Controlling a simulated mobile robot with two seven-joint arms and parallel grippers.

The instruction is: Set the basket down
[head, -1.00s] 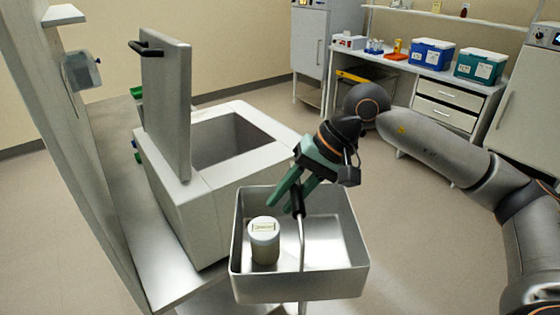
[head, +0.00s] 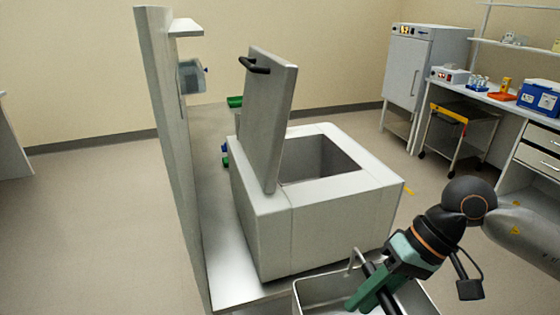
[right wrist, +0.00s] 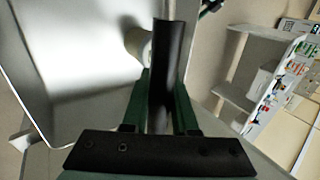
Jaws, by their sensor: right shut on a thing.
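The basket is an open metal tray (head: 312,292) with a wire handle, cut off by the bottom edge of the head view. My right gripper (head: 368,298) is shut on the handle's black grip. In the right wrist view the black grip (right wrist: 163,70) stands between the green fingers (right wrist: 162,112), with the basket's bright inside (right wrist: 75,70) to the left. A pale jar (right wrist: 136,42) shows partly behind the grip. The basket's underside, and whether it rests on anything, are hidden. My left gripper is not in view.
A grey box (head: 262,235) with a square opening and raised lid (head: 268,125) stands on a metal bench (head: 222,270), just beyond the basket. A tall panel (head: 170,150) borders the bench on the left. A lab counter (head: 495,100) and cabinet (head: 408,75) stand behind right.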

